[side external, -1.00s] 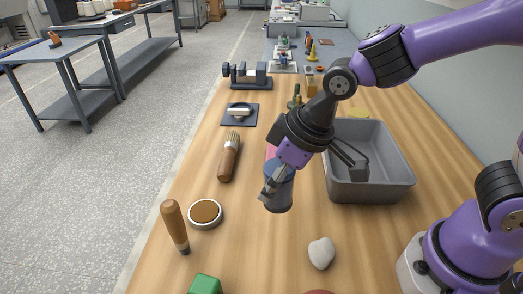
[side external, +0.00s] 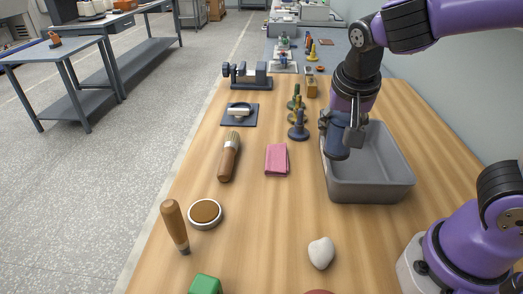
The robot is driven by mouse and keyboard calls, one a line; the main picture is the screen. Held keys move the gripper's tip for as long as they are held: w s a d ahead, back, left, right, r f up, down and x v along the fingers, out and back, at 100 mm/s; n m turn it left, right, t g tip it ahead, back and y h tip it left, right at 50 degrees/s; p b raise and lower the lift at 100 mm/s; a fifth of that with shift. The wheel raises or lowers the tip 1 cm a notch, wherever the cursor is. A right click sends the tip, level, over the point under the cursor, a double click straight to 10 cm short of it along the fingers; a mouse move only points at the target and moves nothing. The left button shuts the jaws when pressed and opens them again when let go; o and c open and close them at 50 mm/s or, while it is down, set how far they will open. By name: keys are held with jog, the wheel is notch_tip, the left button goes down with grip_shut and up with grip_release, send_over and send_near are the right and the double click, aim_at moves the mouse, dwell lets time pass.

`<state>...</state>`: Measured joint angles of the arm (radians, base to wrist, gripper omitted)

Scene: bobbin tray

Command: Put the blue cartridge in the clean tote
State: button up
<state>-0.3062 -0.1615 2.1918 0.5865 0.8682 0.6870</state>
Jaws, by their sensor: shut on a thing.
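The blue cartridge (side external: 337,142) is a dark blue cylinder. My gripper (side external: 342,128) is shut on it and points down, with one finger on each side. The cartridge hangs over the left part of the grey tote (side external: 371,192), near its left wall. Its lower end appears around the level of the tote's rim; I cannot tell its exact height. The tote is an open rectangular bin on the right side of the wooden bench, and the part of its floor that shows is bare. My gripper and the cartridge hide part of its left wall and far corner.
A pink cloth (side external: 277,159) lies left of the tote. Dark spindle-like pieces (side external: 298,130) stand behind it. A brush (side external: 229,158), a round brown-topped tin (side external: 205,213), a wooden-handled tool (side external: 175,225) and a white stone (side external: 321,253) lie on the bench.

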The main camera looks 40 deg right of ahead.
jog(key=shift+m, duration=0.3)
jog(key=d+f, duration=0.2)
jog(key=d, duration=0.2)
jog(key=d+f, duration=0.2)
jog(key=d, duration=0.2)
jog(key=d+f, duration=0.3)
jog(key=d, duration=0.1)
jog(key=shift+w, duration=0.2)
jog(key=shift+f, duration=1.9)
jog(key=shift+f, duration=0.2)
jog(key=o, duration=1.3)
jog(key=shift+c, duration=0.2)
jog(key=shift+r, duration=0.15)
